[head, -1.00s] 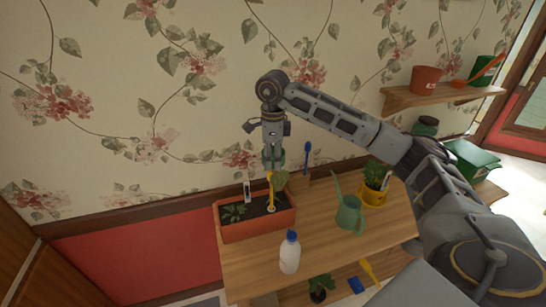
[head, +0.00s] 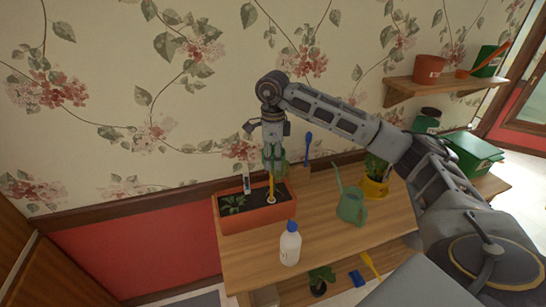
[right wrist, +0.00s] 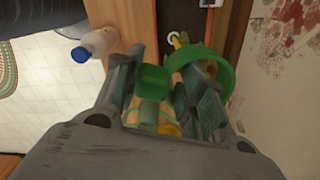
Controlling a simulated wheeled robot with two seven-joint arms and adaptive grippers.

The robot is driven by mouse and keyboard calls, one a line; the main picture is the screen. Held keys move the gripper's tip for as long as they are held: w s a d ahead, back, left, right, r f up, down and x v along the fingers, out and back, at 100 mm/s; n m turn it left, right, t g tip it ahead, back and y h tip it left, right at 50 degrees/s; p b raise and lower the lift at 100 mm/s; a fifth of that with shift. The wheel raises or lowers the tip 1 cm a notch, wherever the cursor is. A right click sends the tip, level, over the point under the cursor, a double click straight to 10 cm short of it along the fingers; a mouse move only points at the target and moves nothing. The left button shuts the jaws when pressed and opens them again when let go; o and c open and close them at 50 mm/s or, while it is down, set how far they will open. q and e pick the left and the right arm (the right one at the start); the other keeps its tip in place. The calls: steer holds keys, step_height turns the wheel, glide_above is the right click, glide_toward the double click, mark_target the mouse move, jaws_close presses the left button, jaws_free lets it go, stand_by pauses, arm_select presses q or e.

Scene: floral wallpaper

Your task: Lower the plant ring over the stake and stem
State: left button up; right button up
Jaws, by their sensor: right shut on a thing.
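My right gripper (head: 274,172) points down over the orange planter (head: 238,222) and is shut on the green plant ring. In the right wrist view, the ring's grip tab (right wrist: 153,80) sits between the fingers and its round band (right wrist: 215,62) curves to the right. The yellow stake (head: 271,188) stands upright in the planter's soil, just under the fingertips, with a small white disc at its foot (head: 271,201). Yellow parts also show near the ring in the right wrist view (right wrist: 177,41). The stem is mostly hidden. I cannot tell whether the ring encircles the stake. My left gripper is not in view.
A white bottle with a blue cap (head: 290,245) stands in front of the planter. A green watering can (head: 351,208) and a yellow pot with a plant (head: 374,188) stand to the right. A white label (head: 246,180) stands in the planter. The wall is close behind.

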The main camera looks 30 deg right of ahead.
steer(key=shift+f, duration=0.2)
stand_by(0.3)
steer(key=o, duration=1)
steer(key=shift+r, duration=0.15)
steer(key=shift+r, duration=5.8)
